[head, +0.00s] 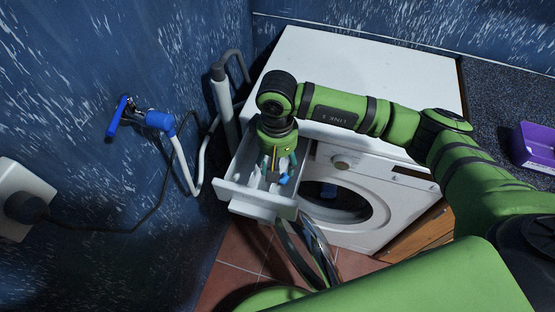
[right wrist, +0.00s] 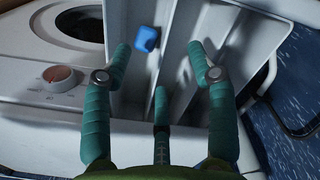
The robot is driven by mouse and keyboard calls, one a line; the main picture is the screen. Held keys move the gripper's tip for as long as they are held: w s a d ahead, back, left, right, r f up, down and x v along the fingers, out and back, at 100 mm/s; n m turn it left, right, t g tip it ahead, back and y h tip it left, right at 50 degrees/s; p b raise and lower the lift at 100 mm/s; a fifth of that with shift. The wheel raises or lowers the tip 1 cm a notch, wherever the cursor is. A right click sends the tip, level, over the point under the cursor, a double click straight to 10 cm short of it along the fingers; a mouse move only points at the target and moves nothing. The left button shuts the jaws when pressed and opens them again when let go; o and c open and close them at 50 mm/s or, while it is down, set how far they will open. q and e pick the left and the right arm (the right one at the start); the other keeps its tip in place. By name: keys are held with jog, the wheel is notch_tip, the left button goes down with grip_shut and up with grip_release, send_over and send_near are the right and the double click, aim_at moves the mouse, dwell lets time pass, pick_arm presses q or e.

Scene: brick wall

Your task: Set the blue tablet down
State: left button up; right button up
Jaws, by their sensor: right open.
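The blue tablet (right wrist: 147,38) is a small rounded block inside the open white detergent drawer (head: 264,208) of the washing machine. In the right wrist view it is in the left of the visible compartments, beside a divider; whether it rests fully on the floor is hard to tell. It also shows in the head view (head: 284,181) under my right gripper (head: 275,170). That gripper's teal fingers (right wrist: 160,62) are spread open over the drawer, with the tablet beyond their tips and apart from them. My left gripper is not in view.
The washing machine (head: 355,60) stands behind the drawer, its round door (head: 310,250) hanging open below. A blue tap (head: 150,119) and grey hose are at the left wall. A purple box (head: 535,145) sits on the dark counter at right.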

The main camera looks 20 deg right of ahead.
jog(key=shift+r+p, duration=0.35)
jog(key=shift+p, duration=0.15)
jog(key=shift+r+p, duration=0.5)
jog(key=shift+p, duration=0.1)
notch_tip(320, 180, up, 12)
jog(key=b, duration=0.3)
jog(key=shift+f+b, duration=0.2)
jog(key=shift+b, duration=0.15)
jog(key=shift+w, duration=0.1)
